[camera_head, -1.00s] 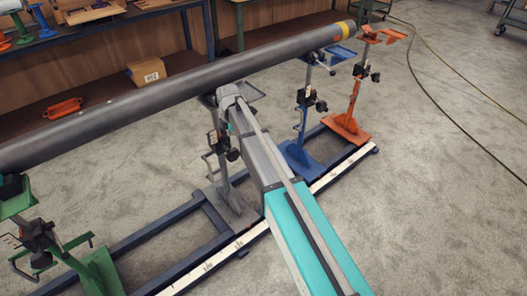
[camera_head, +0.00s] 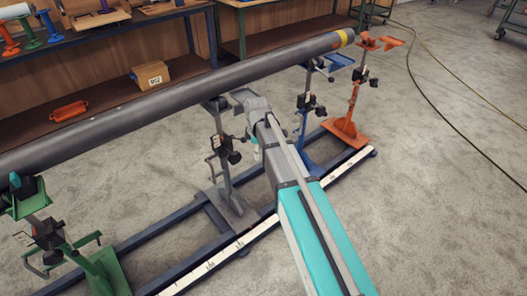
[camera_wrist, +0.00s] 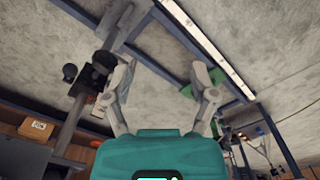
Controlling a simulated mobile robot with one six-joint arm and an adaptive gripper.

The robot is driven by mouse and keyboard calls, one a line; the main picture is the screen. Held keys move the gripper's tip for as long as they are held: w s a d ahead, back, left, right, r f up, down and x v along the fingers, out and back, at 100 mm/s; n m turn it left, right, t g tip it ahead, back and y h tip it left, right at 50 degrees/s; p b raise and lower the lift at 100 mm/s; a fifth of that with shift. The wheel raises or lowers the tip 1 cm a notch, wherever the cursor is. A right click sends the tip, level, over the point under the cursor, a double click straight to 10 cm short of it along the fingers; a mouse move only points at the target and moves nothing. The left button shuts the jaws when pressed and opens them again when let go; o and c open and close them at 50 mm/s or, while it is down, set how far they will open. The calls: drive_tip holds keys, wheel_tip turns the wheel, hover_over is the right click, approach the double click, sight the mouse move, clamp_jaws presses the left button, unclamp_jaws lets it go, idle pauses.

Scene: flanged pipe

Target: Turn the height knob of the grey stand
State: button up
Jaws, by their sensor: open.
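The grey stand (camera_head: 224,165) stands on the dark blue floor frame under the long dark pipe (camera_head: 180,99). Its black knob (camera_head: 234,157) shows on the right side of its post, with a crank handle on the left side. In the wrist view the stand's post runs up the left side, with a black clamp block (camera_wrist: 98,72) and a round black knob (camera_wrist: 70,72). My gripper (camera_wrist: 163,64) is open and empty, with the clamp left of its left finger. In the head view my wrist is just right of the grey stand and partly hides the gripper.
A green stand (camera_head: 50,236) is at the left; a blue stand (camera_head: 307,115) and an orange stand (camera_head: 350,110) are at the right. A white scale strip (camera_head: 221,254) runs along the frame's front. Open concrete floor lies to the right.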

drive_tip(key=shift+s+d+r+m, duration=0.2)
drive_tip(key=shift+s+d+m, duration=0.15)
drive_tip(key=shift+s, duration=0.1)
drive_tip(key=shift+s+d+r+m, duration=0.15)
drive_tip(key=shift+s+d+m, duration=0.1)
drive_tip(key=shift+s+d, duration=0.15)
